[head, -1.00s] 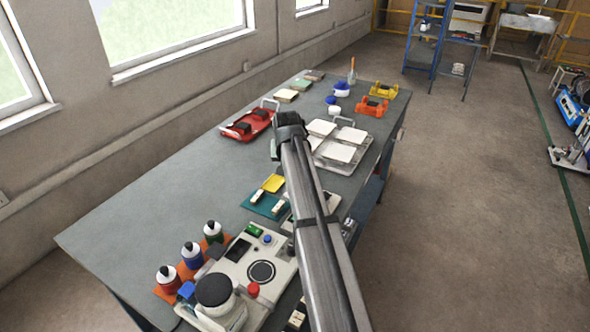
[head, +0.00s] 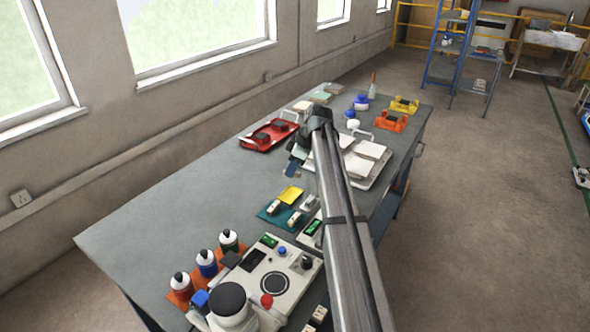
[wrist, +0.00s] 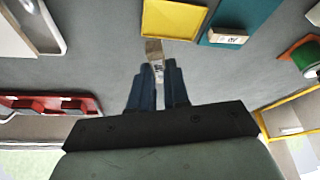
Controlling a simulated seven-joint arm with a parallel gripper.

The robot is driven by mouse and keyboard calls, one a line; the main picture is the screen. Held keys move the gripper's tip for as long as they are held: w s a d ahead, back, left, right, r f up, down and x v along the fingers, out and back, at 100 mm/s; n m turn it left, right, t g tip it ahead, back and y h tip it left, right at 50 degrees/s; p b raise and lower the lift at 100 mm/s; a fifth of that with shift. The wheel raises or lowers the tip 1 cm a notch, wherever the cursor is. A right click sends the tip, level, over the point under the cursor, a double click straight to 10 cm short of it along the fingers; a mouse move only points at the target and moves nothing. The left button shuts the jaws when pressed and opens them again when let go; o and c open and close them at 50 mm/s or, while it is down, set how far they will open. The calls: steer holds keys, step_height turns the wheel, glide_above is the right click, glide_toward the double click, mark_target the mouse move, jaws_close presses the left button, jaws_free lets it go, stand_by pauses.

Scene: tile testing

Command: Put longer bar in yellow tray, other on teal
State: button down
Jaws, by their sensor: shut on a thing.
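My gripper (wrist: 158,92) is shut on a small bar (wrist: 153,48), whose tan and grey end sticks out beyond the fingertips. The yellow tray (wrist: 172,20) lies just beyond the held bar in the wrist view; it also shows in the head view (head: 291,194). The teal tray (wrist: 252,18) is beside it, to the right in the wrist view. A pale block (wrist: 228,37) sits at the teal tray's edge. In the head view, two pale blocks show on or at the teal tray (head: 268,213). The held bar's full length is hidden by the fingers.
A red tray (head: 262,143) with dark blocks lies at the back left of the table. A white tray with pale tiles (head: 357,165) is behind my arm. An instrument (head: 275,281) and several bottles (head: 207,262) stand in front. The table's left side is clear.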

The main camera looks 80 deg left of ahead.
mark_target(288, 196)
steer(key=n, duration=0.1)
steer(key=n+h, duration=0.1)
steer(key=n, duration=0.1)
steer(key=shift+s+r, duration=0.15)
steer(key=shift+s, duration=0.1)
steer(key=n+h, duration=0.1)
steer(key=n, duration=0.2)
steer(key=d+n+h, duration=0.1)
steer(key=n, duration=0.3)
steer(key=n+h, duration=0.2)
steer(key=n, duration=0.2)
steer(key=shift+s+d+r+t, duration=0.15)
steer(key=shift+s+d+t, duration=0.1)
steer(key=shift+d+t, duration=0.15)
steer(key=shift+f, duration=3.1)
steer(key=shift+f, duration=0.25)
steer(key=c, duration=0.9)
jaws_free()
steer(key=shift+r, duration=3.05)
